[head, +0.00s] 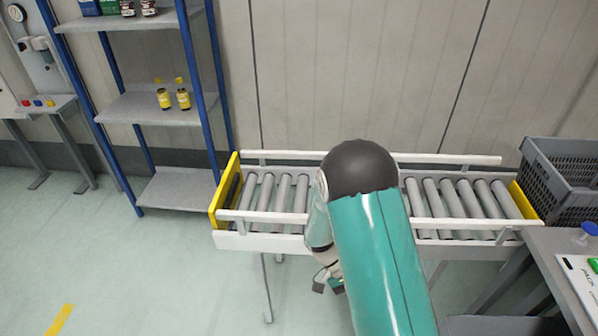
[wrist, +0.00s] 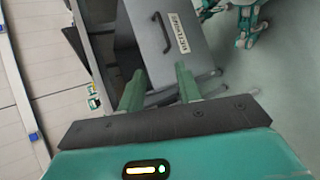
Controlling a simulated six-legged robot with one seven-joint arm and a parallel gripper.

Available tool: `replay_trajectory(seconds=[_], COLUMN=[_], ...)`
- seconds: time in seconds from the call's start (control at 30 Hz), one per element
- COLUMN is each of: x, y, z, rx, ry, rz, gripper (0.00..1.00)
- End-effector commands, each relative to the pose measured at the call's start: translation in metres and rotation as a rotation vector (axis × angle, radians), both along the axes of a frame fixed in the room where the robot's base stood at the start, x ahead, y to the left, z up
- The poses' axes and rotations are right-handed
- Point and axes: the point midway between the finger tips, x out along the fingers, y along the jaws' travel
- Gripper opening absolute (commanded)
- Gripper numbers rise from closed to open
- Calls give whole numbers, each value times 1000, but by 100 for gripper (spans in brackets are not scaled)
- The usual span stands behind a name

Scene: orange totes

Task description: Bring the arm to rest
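My teal arm rises in front of the roller conveyor in the head view, with its black rounded joint over the rollers. The forearm folds down to the left of it. My gripper (head: 328,284) hangs low in front of the conveyor's front rail, partly hidden by the arm. In the wrist view my gripper (wrist: 158,75) shows two green fingers standing well apart with nothing between them. It is open and empty. No orange tote shows in either view.
The roller conveyor (head: 255,240) has yellow end plates. A blue-post shelf (head: 175,190) holds two yellow jars (head: 174,99). A grey crate (head: 560,180) stands at right by a workbench (head: 550,250). A labelled grey cabinet (wrist: 190,65) lies beyond the fingers. Floor at left is clear.

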Motion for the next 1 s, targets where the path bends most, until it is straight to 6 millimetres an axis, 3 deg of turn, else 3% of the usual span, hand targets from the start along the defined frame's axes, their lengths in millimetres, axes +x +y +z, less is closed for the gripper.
replay_trajectory(seconds=[0.1,0.47,1.0], x=[8,11,-26], y=[4,11,14], z=[37,135,260], rx=[119,434,734], ry=[-67,-278,-667], rz=[3,89,401], gripper=[34,34,34])
